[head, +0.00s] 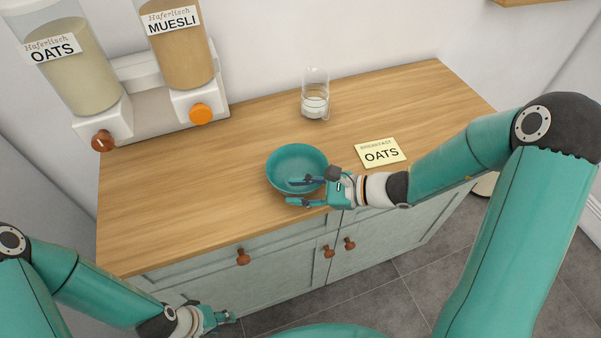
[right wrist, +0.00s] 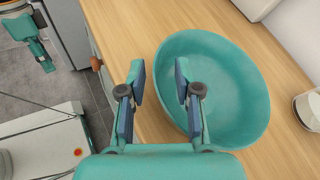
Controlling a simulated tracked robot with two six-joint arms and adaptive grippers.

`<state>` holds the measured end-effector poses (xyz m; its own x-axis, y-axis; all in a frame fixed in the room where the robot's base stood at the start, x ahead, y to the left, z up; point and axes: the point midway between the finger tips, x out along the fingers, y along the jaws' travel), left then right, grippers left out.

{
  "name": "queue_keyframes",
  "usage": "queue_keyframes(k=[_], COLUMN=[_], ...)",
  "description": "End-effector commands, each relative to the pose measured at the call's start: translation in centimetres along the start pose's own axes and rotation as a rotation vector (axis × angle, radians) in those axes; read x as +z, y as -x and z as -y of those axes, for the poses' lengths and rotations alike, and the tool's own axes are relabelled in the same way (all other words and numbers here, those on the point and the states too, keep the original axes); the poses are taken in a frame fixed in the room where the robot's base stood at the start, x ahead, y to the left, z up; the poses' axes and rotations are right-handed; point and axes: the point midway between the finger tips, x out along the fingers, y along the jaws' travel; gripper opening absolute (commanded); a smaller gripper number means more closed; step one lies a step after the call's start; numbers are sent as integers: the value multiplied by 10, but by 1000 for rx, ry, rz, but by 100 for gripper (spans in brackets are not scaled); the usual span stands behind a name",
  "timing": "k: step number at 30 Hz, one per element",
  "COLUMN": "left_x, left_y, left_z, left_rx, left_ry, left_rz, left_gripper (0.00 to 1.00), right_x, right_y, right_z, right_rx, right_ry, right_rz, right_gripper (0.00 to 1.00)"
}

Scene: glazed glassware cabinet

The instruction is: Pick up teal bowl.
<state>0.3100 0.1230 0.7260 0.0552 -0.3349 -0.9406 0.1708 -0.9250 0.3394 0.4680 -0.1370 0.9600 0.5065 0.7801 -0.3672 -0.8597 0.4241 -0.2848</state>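The teal bowl (head: 297,163) stands upright and empty on the wooden counter, close to its front edge. In the right wrist view the bowl (right wrist: 235,85) fills the right half. My right gripper (head: 290,192) is open at the bowl's near right side. In the right wrist view its two fingers (right wrist: 160,85) are spread, one over the bowl's near rim area and one outside the bowl. I cannot tell whether a finger touches the rim. My left gripper (head: 222,318) is low in front of the cabinet, away from the bowl, and too small to read clearly.
A glass (head: 315,96) with white contents stands behind the bowl. A card reading OATS (head: 381,152) lies to the right. Two dispensers, oats (head: 75,75) and muesli (head: 181,55), stand at the back left. The counter's left part (head: 170,210) is clear.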

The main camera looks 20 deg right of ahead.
Motion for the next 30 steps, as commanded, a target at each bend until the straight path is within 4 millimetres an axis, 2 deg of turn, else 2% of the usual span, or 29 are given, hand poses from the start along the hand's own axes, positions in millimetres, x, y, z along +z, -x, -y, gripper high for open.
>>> queue_keyframes(k=[1, 7, 23, 30], left_x=[0, 0, 0, 0], left_y=[0, 0, 0, 0], left_z=[0, 0, 0, 0], left_rx=[0, 0, 0, 0], left_ry=[0, 0, 0, 0], left_rz=[0, 0, 0, 0], left_gripper=[40, 40, 40, 40], right_x=[0, 0, 1, 16], right_y=[0, 0, 1, 7], right_z=[0, 0, 1, 6], right_rx=[0, 0, -2, -3], right_ry=[0, 0, 1, 5], right_rz=[0, 0, 1, 2], right_gripper=[33, 0, 0, 0])
